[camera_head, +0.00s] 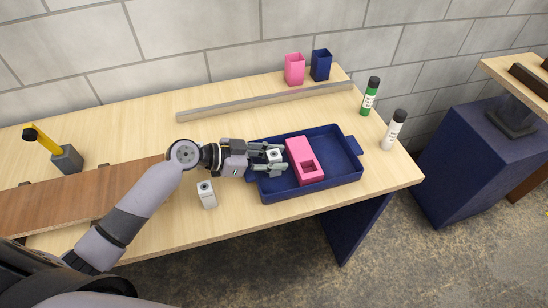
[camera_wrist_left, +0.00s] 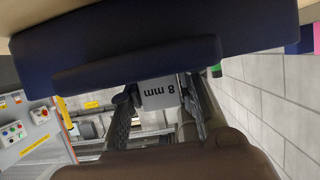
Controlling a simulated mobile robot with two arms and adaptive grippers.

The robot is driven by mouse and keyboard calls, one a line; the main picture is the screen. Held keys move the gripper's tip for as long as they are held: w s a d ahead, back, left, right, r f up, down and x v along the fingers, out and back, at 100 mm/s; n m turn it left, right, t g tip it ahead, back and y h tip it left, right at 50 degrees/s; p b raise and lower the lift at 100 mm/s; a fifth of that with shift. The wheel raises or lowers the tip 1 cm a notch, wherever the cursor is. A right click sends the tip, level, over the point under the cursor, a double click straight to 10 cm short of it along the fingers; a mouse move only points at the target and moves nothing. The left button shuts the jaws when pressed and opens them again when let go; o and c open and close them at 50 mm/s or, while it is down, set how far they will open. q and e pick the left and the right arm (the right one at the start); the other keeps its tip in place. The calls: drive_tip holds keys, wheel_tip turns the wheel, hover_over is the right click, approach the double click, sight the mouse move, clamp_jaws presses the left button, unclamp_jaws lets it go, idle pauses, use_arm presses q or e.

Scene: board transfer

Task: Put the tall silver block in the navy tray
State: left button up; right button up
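My left gripper (camera_head: 274,157) is over the left end of the navy tray (camera_head: 335,187). It is shut on a silver block (camera_head: 273,155) with a dark hole in its top. In the left wrist view the block (camera_wrist_left: 159,90) sits between the two fingers (camera_wrist_left: 160,100) and carries the marking "8 mm". The tray's navy wall (camera_wrist_left: 135,60) fills the top of that view. The fingers hide much of the held block in the head view, so its full height and any contact with the tray floor cannot be told. My right gripper is not in view.
A pink block (camera_head: 312,172) with a square opening lies in the tray. Another silver block (camera_head: 207,196) stands on the table left of it. Green (camera_head: 370,97) and white (camera_head: 393,130) bottles stand right; pink (camera_head: 294,70) and navy (camera_head: 320,66) cups stand behind a rail (camera_head: 265,101).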

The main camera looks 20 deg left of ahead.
use_arm(q)
drive_tip(key=o, duration=0.4)
drive_tip(key=shift+c, duration=0.2)
drive_tip(key=shift+r, duration=0.2)
drive_tip(key=shift+s+a, duration=0.15)
drive_tip(key=shift+a, duration=0.1)
drive_tip(key=b+v, duration=0.3)
drive_tip(key=v, duration=0.8)
drive_tip(key=shift+s+r, duration=0.15)
